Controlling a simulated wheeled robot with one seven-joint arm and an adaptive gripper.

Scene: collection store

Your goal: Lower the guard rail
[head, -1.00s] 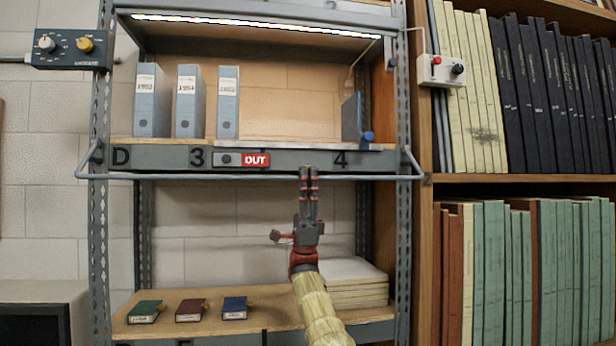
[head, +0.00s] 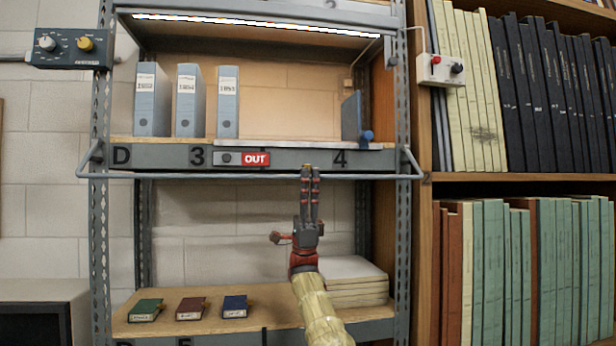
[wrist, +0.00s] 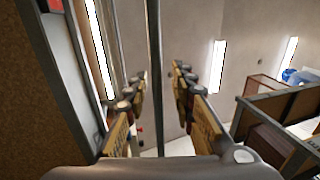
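The guard rail (head: 230,177) is a thin grey bar with bent ends, running level across the front of the shelf edge marked D, 3 and 4. My gripper (head: 309,170) points up at the rail, right of its middle, with its fingertips at the rail's height. In the wrist view the rail (wrist: 154,60) runs between the two fingers of my gripper (wrist: 158,80), with a gap visible on both sides. The fingers are apart, and I cannot see them touching the rail.
Blue-grey boxes (head: 187,100) stand on the shelf behind the rail, and a blue bookend-like piece (head: 352,118) stands at right. A red OUT sign (head: 256,159) is on the shelf edge. Small books (head: 190,309) and stacked paper (head: 350,275) lie below. A bookcase (head: 520,178) borders the right.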

